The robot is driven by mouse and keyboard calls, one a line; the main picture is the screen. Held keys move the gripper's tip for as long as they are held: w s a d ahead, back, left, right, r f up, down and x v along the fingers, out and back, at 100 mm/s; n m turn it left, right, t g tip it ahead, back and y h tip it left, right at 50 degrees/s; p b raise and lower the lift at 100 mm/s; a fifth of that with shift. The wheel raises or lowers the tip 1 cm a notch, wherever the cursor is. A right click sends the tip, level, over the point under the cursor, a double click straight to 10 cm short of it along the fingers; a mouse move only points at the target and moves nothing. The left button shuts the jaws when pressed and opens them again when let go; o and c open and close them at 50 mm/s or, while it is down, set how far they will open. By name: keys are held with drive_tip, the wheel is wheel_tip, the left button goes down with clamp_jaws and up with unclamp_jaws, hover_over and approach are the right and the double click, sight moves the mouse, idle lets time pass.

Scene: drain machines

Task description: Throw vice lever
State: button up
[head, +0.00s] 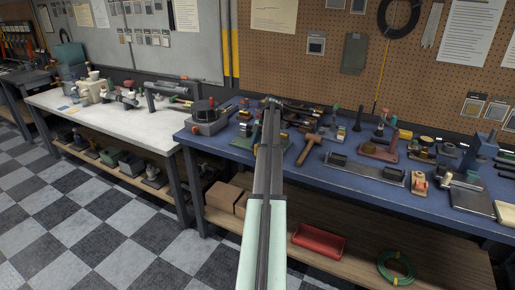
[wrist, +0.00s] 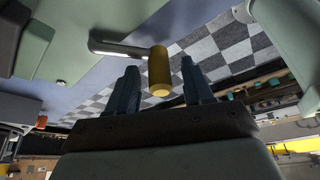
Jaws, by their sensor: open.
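In the wrist view, the lever shows as a bare metal rod (wrist: 118,48) ending in a yellow cylindrical grip (wrist: 158,72). The rod runs from the grip toward a pale green body (wrist: 75,38) at the upper left, seemingly part of the vice. My gripper (wrist: 159,65) is open. The yellow grip appears in the gap between its two dark fingers, with space on both sides; no contact shows, and its depth relative to the fingertips is hard to tell. In the head view, my arm reaches over the blue bench (head: 330,190) and hides the lever and most of the vice.
A hammer (head: 309,147) lies just right of my arm. Several fixtures crowd the bench's right side, including a long grey plate (head: 365,171). A white bench (head: 110,120) adjoins on the left.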

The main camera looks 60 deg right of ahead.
drive_tip(key=v, duration=0.7)
idle(0.5)
